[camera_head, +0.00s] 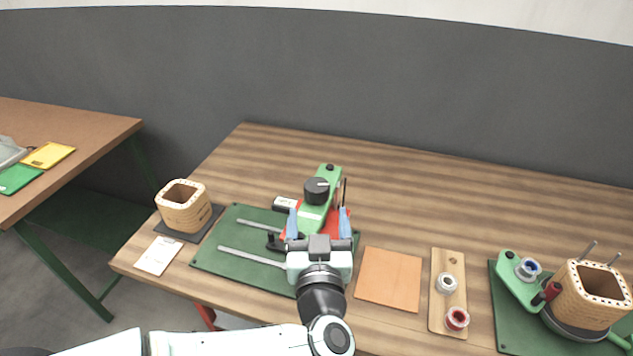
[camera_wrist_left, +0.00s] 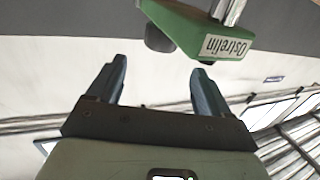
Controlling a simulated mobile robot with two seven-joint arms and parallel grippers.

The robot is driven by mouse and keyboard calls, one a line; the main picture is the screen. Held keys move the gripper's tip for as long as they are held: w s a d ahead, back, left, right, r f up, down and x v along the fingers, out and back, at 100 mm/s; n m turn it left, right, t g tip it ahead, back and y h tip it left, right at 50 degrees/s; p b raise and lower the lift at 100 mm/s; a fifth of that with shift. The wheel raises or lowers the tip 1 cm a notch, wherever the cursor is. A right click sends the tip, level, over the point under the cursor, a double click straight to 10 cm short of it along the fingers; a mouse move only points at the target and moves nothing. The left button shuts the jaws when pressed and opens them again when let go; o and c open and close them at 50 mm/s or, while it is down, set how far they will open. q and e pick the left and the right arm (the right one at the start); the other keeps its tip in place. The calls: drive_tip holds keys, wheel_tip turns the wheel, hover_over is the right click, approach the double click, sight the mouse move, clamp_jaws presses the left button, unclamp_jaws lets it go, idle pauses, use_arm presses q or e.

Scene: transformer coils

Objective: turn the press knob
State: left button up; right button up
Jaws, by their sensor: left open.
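The press knob (camera_head: 317,190) is a black round knob with a light pointer mark. It sits on top of a green press (camera_head: 322,212) with a red base, on a green mat (camera_head: 213,246). My left gripper (camera_head: 318,222) is open, its two blue fingers pointing toward the press, in front of and below the knob in the head view. It appears apart from the knob. My right gripper is not in view.
A wooden coil form (camera_head: 184,207) stands at the left, near a white card (camera_head: 159,255). An orange pad (camera_head: 389,279), a wooden holder (camera_head: 437,305) with spools and another coil form (camera_head: 588,298) are to the right. The table's back right is clear.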

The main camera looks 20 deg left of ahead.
sight(317, 178)
use_arm(q)
drive_tip(key=x, duration=1.1)
drive_tip(key=shift+w+a, duration=0.2)
drive_tip(key=shift+w, duration=0.15)
drive_tip(key=c, duration=1)
